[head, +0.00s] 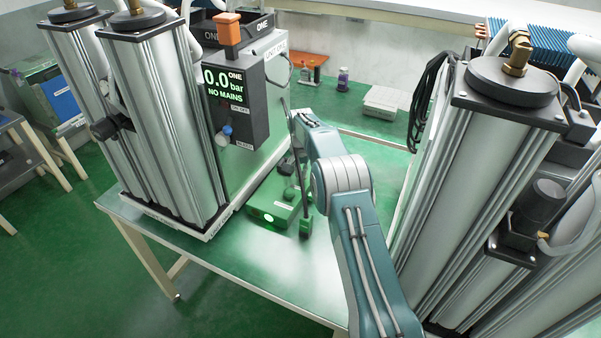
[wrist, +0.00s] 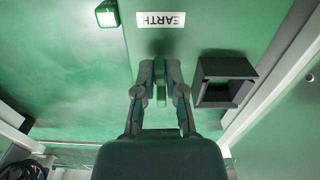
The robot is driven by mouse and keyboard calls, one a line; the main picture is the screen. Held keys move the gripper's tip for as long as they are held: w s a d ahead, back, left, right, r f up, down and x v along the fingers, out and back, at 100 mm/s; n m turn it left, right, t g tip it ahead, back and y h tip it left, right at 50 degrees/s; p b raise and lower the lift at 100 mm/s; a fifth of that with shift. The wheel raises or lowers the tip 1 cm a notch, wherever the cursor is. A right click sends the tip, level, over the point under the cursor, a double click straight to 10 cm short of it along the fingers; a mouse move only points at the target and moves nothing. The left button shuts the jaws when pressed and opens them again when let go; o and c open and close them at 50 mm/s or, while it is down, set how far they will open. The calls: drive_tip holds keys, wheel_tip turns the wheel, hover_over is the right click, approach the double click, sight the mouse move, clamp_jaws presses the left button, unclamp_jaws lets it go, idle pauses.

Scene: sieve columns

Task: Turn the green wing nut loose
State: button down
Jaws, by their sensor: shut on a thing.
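The green wing nut (wrist: 161,94) shows in the wrist view as a narrow, bright green upright piece below the EARTH label (wrist: 161,20). My gripper (wrist: 159,72) has a finger on each side of it and is shut on it. The fingers and the gripper body cover part of the nut and whatever it sits on. In the head view my arm hides the nut, and I cannot make it out there.
A black open-fronted box (wrist: 222,103) stands close to the right of my fingers. A lit green lamp (wrist: 107,14) is at upper left. In the head view, a display unit (head: 252,112) reading 0.0 bar, NO MAINS, and tall silver columns (head: 160,130) stand left; more columns (head: 470,180) stand right.

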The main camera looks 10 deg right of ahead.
drive_tip(key=n, duration=0.3)
drive_tip(key=shift+d+n, duration=0.3)
drive_tip(key=n, duration=0.4)
drive_tip(key=shift+d+n, duration=0.3)
drive_tip(key=shift+d, duration=0.05)
drive_tip(key=n, duration=0.4)
drive_tip(key=shift+w+d, duration=0.2)
drive_tip(key=shift+d, duration=0.05)
drive_tip(key=shift+w+d+r+n, duration=0.1)
drive_tip(key=shift+n, duration=0.9)
drive_tip(key=shift+w+d+n, duration=0.1)
drive_tip(key=shift+n, duration=0.9)
drive_tip(key=c, duration=0.7)
unclamp_jaws()
drive_tip(key=shift+s, duration=0.1)
